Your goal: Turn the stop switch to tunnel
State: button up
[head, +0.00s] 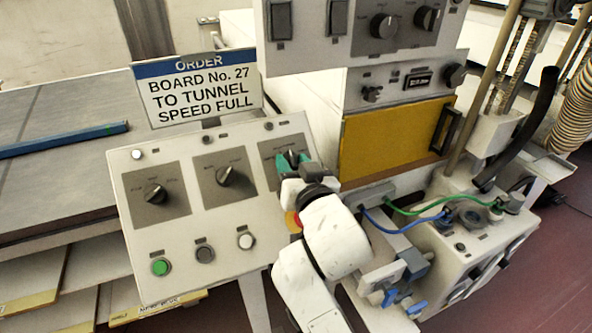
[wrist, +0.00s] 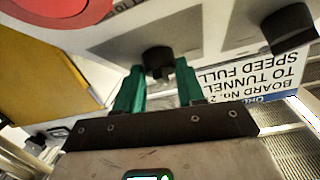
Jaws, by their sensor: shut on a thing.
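A sloped white control panel (head: 228,262) carries three black rotary knobs on grey plates. The left knob (head: 156,194) and the middle knob (head: 228,176) stand free. My gripper (head: 291,161) is at the right-hand knob, its green fingers closed on the knob's sides. In the wrist view my gripper (wrist: 159,68) has the black right-hand knob (wrist: 158,57) between its fingertips. In the head view the fingers and arm hide much of this knob and its plate. The switch labels are too small to read, so I cannot tell its set position.
An order sign (head: 200,88) reads "BOARD No. 27 TO TUNNEL SPEED FULL". A red button (head: 293,222) is partly hidden by my arm. A green button (head: 160,267) sits lower left. A yellow panel (head: 390,140) and blue and green cables stand to the right.

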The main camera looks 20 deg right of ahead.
jog(key=shift+w+a+m+g+h+b, duration=0.15)
jog(key=shift+m+g+h+b, duration=0.1)
jog(key=shift+m+h+b, duration=0.6)
jog(key=shift+s+a+m+g+h+b, duration=0.1)
jog(key=shift+m+g+h+b, duration=0.2)
jog(key=shift+m+b, duration=0.6)
jog(key=shift+w+a+m+g+h+b, duration=0.15)
jog(key=shift+m+h+b, duration=0.45)
jog(key=shift+m, duration=0.65)
jog(key=shift+s, duration=0.1)
jog(key=o, duration=1)
jog(key=shift+s, duration=0.1)
jog(key=b+v, duration=0.1)
jog(key=v, duration=0.9)
jog(key=shift+s+a+r, duration=0.15)
jog(key=shift+s+a, duration=0.1)
